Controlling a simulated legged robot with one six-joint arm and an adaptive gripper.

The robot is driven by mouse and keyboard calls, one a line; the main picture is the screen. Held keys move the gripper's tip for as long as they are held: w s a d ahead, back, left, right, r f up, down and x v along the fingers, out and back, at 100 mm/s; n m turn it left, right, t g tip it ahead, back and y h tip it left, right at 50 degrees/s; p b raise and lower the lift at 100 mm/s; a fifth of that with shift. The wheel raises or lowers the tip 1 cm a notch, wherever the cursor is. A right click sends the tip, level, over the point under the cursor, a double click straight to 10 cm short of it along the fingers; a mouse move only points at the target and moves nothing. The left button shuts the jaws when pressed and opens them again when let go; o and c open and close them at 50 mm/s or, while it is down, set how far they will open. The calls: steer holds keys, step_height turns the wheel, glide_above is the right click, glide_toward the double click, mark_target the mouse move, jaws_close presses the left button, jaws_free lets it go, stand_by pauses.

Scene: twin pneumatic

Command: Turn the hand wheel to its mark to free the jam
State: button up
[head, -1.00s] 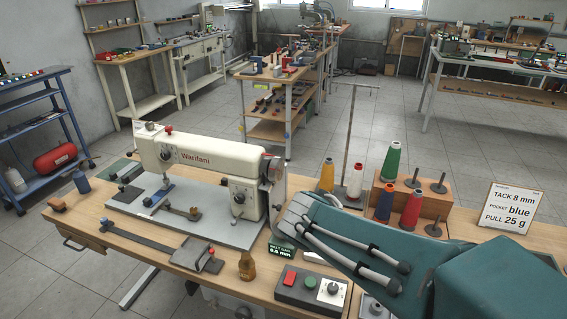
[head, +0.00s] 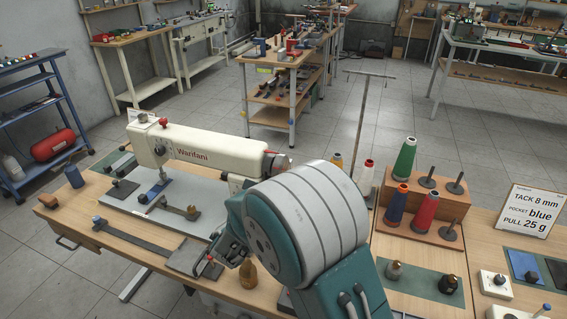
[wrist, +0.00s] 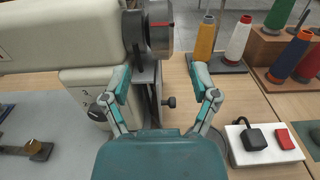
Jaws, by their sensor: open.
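The hand wheel (wrist: 160,36) is a grey metal disc on the right end of the cream sewing machine (wrist: 60,35), with a red line on its face. Its edge also shows at the machine's right end (head: 277,164) in the head view. My gripper (wrist: 161,78) is open and empty. Its two teal-and-grey fingers stand apart in the wrist view, below the wheel in the picture and not touching it. A dark knob (wrist: 169,102) shows between and beyond them. In the head view my arm hides the area in front of the wheel.
Thread cones, including a red one (head: 425,211) and a green one (head: 404,160), stand right of the machine. A white box (wrist: 262,143) with a black part and a red part lies right of my gripper. A sign (head: 527,211) stands at the far right.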

mark_target(281, 166)
steer(key=x, duration=1)
steer(key=shift+w+d, duration=0.15)
steer(key=shift+w, duration=0.15)
steer(key=shift+r, duration=0.1)
jaws_close()
